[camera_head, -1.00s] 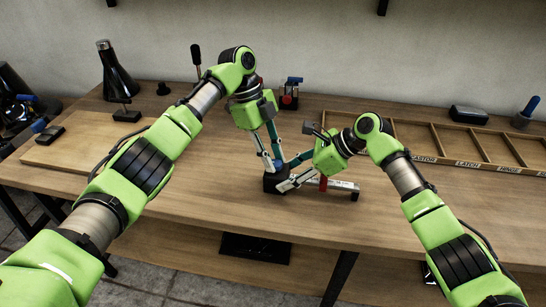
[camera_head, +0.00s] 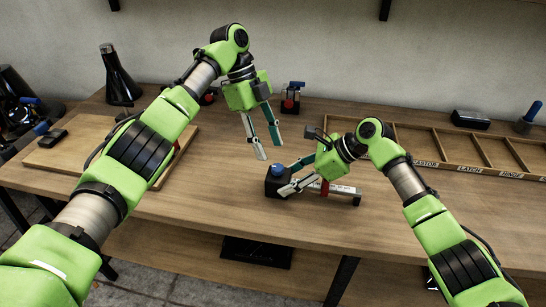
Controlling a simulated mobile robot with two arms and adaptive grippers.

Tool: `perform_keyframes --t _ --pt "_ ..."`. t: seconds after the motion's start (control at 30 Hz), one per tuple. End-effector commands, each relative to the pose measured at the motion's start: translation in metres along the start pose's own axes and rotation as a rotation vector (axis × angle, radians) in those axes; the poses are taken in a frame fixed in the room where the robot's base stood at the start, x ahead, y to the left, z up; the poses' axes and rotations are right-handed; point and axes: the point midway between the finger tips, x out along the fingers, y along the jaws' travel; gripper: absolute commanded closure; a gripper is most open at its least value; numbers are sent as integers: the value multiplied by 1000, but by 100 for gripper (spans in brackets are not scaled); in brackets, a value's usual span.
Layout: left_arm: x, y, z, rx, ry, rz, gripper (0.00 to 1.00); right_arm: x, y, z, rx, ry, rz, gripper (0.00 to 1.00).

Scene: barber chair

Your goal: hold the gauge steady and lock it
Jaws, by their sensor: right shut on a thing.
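The gauge lies on the bench top in the middle of the head view, with a black block (camera_head: 271,187) at its left end. A blue knob (camera_head: 277,169) sits on top of the block. A silver bar (camera_head: 343,190) with a red piece (camera_head: 325,187) runs right from it. My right gripper (camera_head: 282,179) is shut on the black block from the right, and its fingers hide part of the gauge. My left gripper (camera_head: 270,151) is open and empty, pointing down above the bench behind the block, apart from it.
A wooden compartment tray (camera_head: 437,130) with labels stands at the back right. A wooden board (camera_head: 75,150) lies at the left. A small black-and-blue tool (camera_head: 291,98) and a black cone-shaped bottle (camera_head: 119,82) stand at the back. The bench front is clear.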

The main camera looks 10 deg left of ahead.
Motion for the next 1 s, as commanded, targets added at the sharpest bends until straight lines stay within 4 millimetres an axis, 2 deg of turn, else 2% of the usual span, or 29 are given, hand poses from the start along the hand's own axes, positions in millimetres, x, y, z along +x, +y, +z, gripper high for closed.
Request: perform_keyframes --t 0.1,0.3,0.5,0.8,0.83,0.9,1.0 --pt "-27 -1 -1 -1 1 -3 60 0 0 1 -1 -2 -1 96" --pt "-55 -1 0 0 1 -1 60 0 0 1 -1 -2 -2 96" --pt "-63 0 0 0 1 0 60 -1 0 2 -1 -3 -2 96" --pt "-63 0 0 0 0 0 60 -1 0 2 -2 -3 -2 96" --pt "-63 0 0 0 1 0 60 -1 0 2 -2 -3 -2 52" --pt "-62 0 0 0 1 0 60 -1 0 2 -1 -3 -2 35" --pt "-62 0 0 0 1 0 60 0 0 1 -1 -2 -1 35"
